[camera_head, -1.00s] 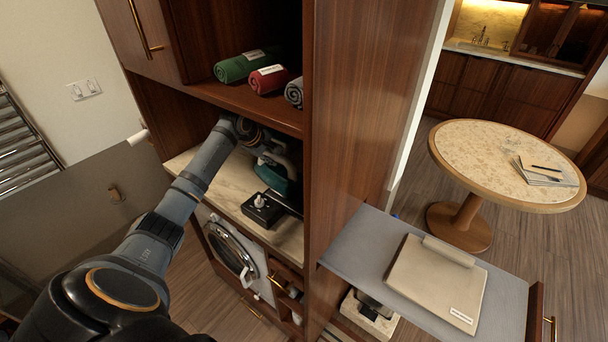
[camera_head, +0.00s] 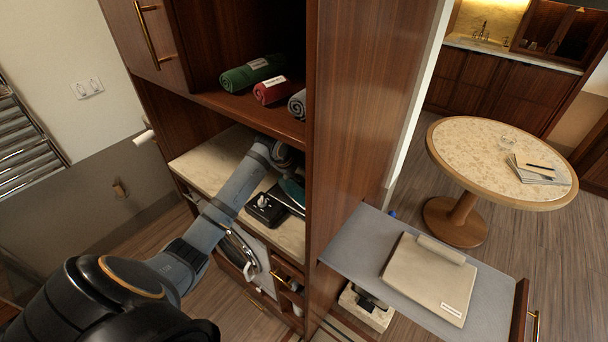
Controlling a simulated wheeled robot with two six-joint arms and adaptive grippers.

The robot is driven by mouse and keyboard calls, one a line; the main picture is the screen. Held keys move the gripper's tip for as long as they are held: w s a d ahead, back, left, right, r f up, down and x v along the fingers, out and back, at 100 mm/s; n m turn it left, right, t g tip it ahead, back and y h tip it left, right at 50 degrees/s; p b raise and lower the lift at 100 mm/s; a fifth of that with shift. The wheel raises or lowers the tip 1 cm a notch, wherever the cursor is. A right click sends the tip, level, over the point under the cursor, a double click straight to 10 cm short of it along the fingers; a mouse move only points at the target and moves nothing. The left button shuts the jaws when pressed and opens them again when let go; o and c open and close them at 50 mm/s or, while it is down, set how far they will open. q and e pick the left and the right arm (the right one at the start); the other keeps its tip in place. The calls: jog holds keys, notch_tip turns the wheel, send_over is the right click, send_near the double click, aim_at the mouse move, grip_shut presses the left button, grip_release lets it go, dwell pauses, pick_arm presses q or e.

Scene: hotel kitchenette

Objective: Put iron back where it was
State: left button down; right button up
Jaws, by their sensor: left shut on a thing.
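The iron (camera_head: 292,190) is in the cabinet niche at the right side of the marble counter, partly hidden by my left wrist and the cabinet's side panel. Only a piece of its teal body shows. My left gripper (camera_head: 287,168) is at the iron and shut on it; its fingertips are mostly hidden. A black base (camera_head: 266,209) with a light knob lies on the counter just left of the iron. I cannot tell whether the iron touches the surface below it. My right gripper is not in view.
The marble counter (camera_head: 205,163) is clear at its left. Rolled green (camera_head: 250,74), red (camera_head: 270,92) and grey towels lie on the shelf above. The cabinet side panel (camera_head: 352,110) stands close right. A pulled-out ironing board (camera_head: 350,245) bears a beige folded item (camera_head: 430,277).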

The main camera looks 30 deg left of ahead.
pick_arm(q)
jog(key=shift+d+r, duration=0.2)
jog(key=shift+d, duration=0.5)
jog(key=shift+f+p, duration=0.6)
jog(key=shift+a+f, duration=0.15)
jog(key=shift+f, duration=0.1)
jog(key=c, duration=1.6)
grip_release()
jog(key=shift+f, duration=0.2)
jog(key=o, duration=0.5)
jog(key=shift+s, duration=0.1)
jog(key=shift+c, duration=0.2)
